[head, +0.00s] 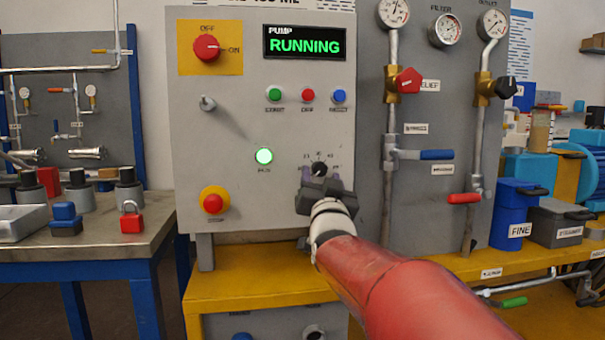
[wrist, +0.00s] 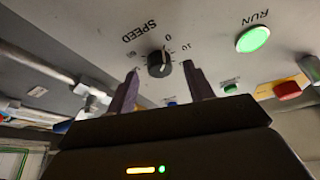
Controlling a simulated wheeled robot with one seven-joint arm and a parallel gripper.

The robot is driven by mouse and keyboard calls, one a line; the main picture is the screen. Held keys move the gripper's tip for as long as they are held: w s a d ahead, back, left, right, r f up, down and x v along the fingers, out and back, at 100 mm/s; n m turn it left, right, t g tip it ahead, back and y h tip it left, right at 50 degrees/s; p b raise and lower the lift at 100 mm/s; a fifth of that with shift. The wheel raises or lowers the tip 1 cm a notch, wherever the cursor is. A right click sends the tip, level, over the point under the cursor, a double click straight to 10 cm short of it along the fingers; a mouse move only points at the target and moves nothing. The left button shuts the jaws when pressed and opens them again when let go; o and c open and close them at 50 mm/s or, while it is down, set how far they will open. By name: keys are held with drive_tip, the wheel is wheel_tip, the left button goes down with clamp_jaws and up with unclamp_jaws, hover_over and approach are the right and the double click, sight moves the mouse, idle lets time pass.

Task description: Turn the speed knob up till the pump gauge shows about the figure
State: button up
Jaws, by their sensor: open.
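The speed knob (wrist: 159,64) is a small black dial with a white pointer line, under the word SPEED in the wrist view. It also shows in the head view (head: 319,168), low on the grey control panel (head: 260,130). My gripper (wrist: 160,88) is open in front of the knob, its two dark fingers apart on either side of it in the picture. I cannot tell whether they touch it. Three round gauges stand at the upper right: one (head: 395,11), a middle one (head: 444,30) and one (head: 492,24). Their readings are too small to tell.
The display (head: 305,43) reads PUMP RUNNING and the RUN lamp (head: 264,156) glows green. A red emergency button (head: 213,203) and three small buttons are on the panel. To the right are pipes with a red valve handle (head: 408,80) and a blue lever (head: 437,155).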

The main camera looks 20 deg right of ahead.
drive_tip(key=shift+x, duration=0.75)
drive_tip(key=c, duration=1)
drive_tip(key=shift+o, duration=0.2)
drive_tip(key=shift+a+f+m+h+b, duration=0.1)
drive_tip(key=shift+f+m+h+b, duration=0.1)
drive_tip(key=shift+m+h+b, duration=0.3)
drive_tip(key=shift+m+b, duration=0.35)
drive_tip(key=shift+m, duration=0.45)
drive_tip(key=m, duration=0.1)
drive_tip(key=m+g+h, duration=0.1)
drive_tip(key=shift+a+r+m, duration=0.1)
drive_tip(key=shift+r+m, duration=0.2)
drive_tip(key=shift+m, duration=0.1)
drive_tip(key=shift+m+g+h+p, duration=0.45)
drive_tip(key=shift+m+g+h, duration=0.15)
drive_tip(key=shift+m, duration=0.6)
